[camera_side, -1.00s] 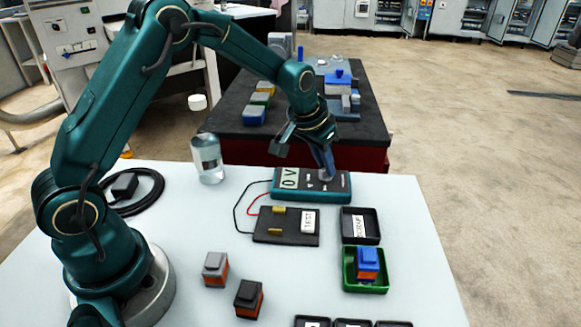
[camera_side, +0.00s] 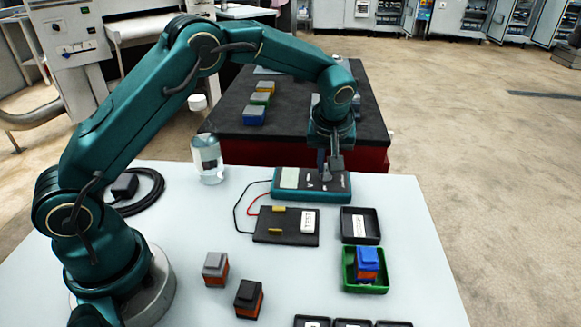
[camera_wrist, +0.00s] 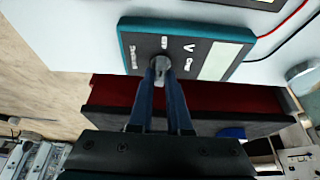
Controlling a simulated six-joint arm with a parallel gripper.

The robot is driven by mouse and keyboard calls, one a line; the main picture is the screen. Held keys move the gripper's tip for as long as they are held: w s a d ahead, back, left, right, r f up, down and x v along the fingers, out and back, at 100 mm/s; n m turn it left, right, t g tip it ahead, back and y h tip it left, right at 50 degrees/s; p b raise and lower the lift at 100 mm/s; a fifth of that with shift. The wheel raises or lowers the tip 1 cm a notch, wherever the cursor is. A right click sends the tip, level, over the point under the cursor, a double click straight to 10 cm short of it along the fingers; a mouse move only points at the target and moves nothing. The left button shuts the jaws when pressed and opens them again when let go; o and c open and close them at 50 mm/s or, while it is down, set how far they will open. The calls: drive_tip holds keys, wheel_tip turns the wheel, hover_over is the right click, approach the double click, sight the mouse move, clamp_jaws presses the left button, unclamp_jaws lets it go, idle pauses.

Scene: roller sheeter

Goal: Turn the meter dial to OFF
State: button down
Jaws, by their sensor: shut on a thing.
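The meter (camera_side: 283,192) is a dark box with a teal edge, lying at the back of the white table. Its pale screen (camera_side: 289,177) is blank now; the screen also shows in the wrist view (camera_wrist: 220,61). The grey dial (camera_wrist: 161,64) sits mid-face with printed labels around it, too small to read surely. My gripper (camera_wrist: 161,74) is shut on the dial, pointing down from above; in the side view my gripper (camera_side: 325,176) hides most of the dial. The dial's exact pointing direction is hard to tell.
A test board (camera_side: 270,237) with red and black leads lies in front of the meter. A black tray (camera_side: 372,228) and a green tray (camera_side: 348,281) holding a blue-topped block (camera_side: 368,262) stand right. A glass jar (camera_side: 208,160) stands left. Two blocks (camera_side: 215,268) (camera_side: 249,297) stand in front.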

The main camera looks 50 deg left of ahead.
idle(0.4)
drive_tip(key=c, duration=0.9)
unclamp_jaws()
drive_tip(key=shift+o, duration=0.2)
drive_tip(key=shift+r, duration=0.1)
drive_tip(key=shift+v, duration=2.55)
drive_tip(key=shift+w, duration=0.1)
